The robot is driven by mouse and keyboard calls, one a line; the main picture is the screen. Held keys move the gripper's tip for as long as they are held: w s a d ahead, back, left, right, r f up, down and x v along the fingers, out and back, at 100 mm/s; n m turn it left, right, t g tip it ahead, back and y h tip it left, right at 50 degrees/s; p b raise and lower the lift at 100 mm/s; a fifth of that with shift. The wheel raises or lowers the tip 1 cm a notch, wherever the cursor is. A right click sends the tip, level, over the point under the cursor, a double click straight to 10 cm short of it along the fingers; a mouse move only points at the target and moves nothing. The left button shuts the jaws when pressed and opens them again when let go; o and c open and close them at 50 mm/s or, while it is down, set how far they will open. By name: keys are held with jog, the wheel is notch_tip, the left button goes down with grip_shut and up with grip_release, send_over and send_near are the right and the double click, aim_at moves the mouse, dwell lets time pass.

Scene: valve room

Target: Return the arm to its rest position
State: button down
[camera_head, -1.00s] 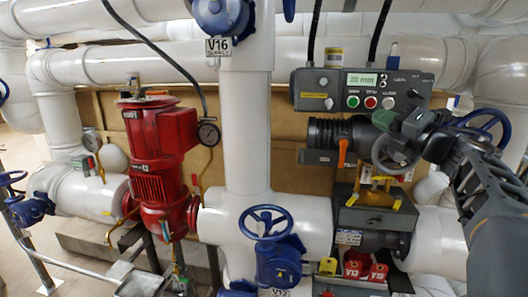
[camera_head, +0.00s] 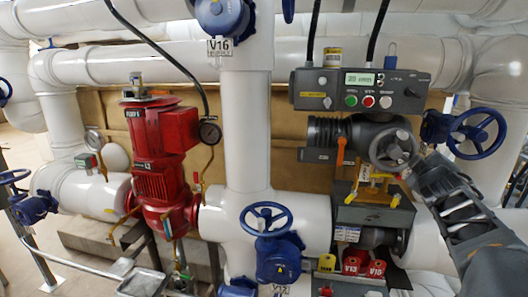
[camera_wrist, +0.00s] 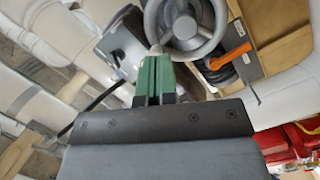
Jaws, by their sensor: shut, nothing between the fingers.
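My gripper (camera_wrist: 154,82) shows green fingers pressed together in the wrist view, with nothing between them. In that view the grey handwheel (camera_wrist: 222,22) lies just beyond the fingertips; whether they touch I cannot tell. In the head view my arm reaches in from the lower right, with its end just right of and below the grey handwheel (camera_head: 393,150). The fingertips are hard to make out there.
A blue handwheel valve (camera_head: 477,133) stands close above my arm. A red pump (camera_head: 160,150) and a white pipe (camera_head: 246,130) stand further left.

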jog(key=s+a+f+m+g+y, duration=0.1)
jog(key=s+a+f+m+g, duration=0.35)
jog(key=f, duration=0.35)
jog(key=s+a+f+m+g+y, duration=0.1)
jog(key=s+a+f+m+g, duration=0.3)
jog(key=f, duration=0.4)
jog(key=s+a+f+n+g+y, duration=0.1)
jog(key=s+a+f+g+y, duration=0.2)
jog(key=s+a+f+y, duration=0.2)
jog(key=s+a+f, duration=0.3)
jog(key=s+a, duration=0.3)
jog(key=a, duration=0.4)
jog(key=shift+s, duration=0.4)
jog(key=c, duration=1.8)
grip_release()
jog(key=shift+n, duration=0.25)
